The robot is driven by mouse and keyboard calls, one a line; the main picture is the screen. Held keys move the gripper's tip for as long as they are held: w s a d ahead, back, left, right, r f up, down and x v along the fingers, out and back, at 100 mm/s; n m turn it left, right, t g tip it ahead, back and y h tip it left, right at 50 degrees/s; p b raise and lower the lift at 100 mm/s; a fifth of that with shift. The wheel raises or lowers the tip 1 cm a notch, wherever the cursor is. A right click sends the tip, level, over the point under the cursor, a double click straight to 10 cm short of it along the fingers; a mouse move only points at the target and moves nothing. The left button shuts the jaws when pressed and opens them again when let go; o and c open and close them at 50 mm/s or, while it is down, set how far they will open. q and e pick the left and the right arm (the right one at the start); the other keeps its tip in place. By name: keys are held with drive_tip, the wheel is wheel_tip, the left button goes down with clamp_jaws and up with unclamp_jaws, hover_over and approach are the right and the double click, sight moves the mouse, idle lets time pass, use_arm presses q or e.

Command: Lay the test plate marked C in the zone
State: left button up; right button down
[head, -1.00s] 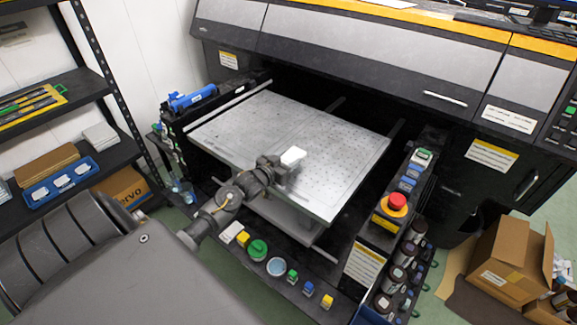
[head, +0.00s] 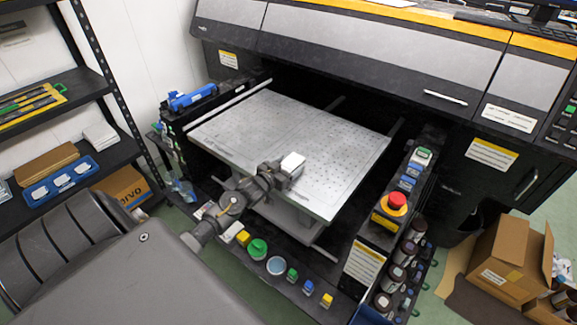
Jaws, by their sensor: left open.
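My left gripper (head: 282,174) reaches over the front edge of the grey perforated bed (head: 330,150) and is open. A small white block-like piece (head: 293,161) shows right at its fingertips; I cannot tell whether it touches the fingers or the bed. A blue tray (head: 38,198) on the left shelf holds white pieces (head: 62,181) that look like small plates. No letter C can be read on any of them. I cannot make out a marked zone on the bed. My right gripper is not in view.
A row of caps and a round dish (head: 277,266) lies along the front ledge. A red stop button (head: 397,201) and dark bottles (head: 398,275) stand right of the bed. An open cardboard box (head: 508,262) is at far right. Most of the bed is clear.

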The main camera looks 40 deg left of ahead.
use_arm(q)
drive_tip(key=shift+r, duration=0.25)
drive_tip(key=s+r+b, duration=0.1)
drive_tip(key=s, duration=1.1)
drive_tip(key=shift+r, duration=0.3)
drive_tip(key=shift+d, duration=0.15)
